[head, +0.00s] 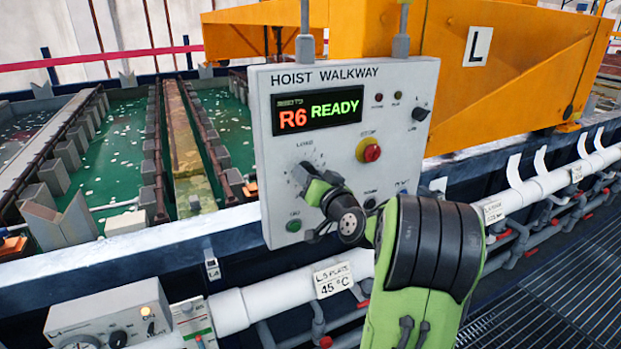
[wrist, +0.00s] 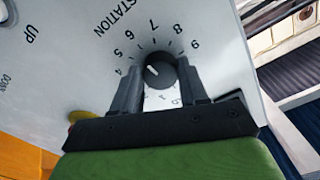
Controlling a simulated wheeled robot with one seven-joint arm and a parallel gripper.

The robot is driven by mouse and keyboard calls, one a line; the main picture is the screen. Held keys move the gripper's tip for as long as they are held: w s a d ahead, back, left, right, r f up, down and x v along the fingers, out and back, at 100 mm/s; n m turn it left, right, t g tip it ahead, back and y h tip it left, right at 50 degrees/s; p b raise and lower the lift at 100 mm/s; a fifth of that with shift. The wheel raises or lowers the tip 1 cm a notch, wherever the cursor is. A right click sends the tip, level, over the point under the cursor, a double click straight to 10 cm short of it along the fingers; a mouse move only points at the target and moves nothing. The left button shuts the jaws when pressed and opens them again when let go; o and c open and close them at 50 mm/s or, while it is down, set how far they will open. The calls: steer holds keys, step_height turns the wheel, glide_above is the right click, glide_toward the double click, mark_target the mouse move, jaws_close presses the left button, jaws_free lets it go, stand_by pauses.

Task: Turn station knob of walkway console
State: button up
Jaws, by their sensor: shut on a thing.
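The walkway console (head: 430,85) is a light grey panel headed HOIST WALKWAY. Its display (head: 317,113) reads R6 in red and READY in green. The station knob (wrist: 160,70) is black and round with a white pointer mark, inside a ring of numbers marked STATION. The mark tilts to the upper left, on the side of 5 and 6; the exact number is hard to tell. My gripper (wrist: 160,88) is shut on the knob, one dark finger on each side. In the head view, my gripper (head: 312,186) is at the dial and its wrist hides most of it.
A red stop button (head: 371,153) on a yellow base is right of the dial. A white pipe (head: 532,192) and another control box (head: 118,320) are below. Green tanks lie behind.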

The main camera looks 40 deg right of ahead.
steer(key=shift+m, duration=0.5)
steer(key=o, duration=1)
steer(key=shift+o, duration=0.2)
steer(key=b+v, duration=0.4)
steer(key=v, duration=1.2)
steer(key=shift+w, duration=0.1)
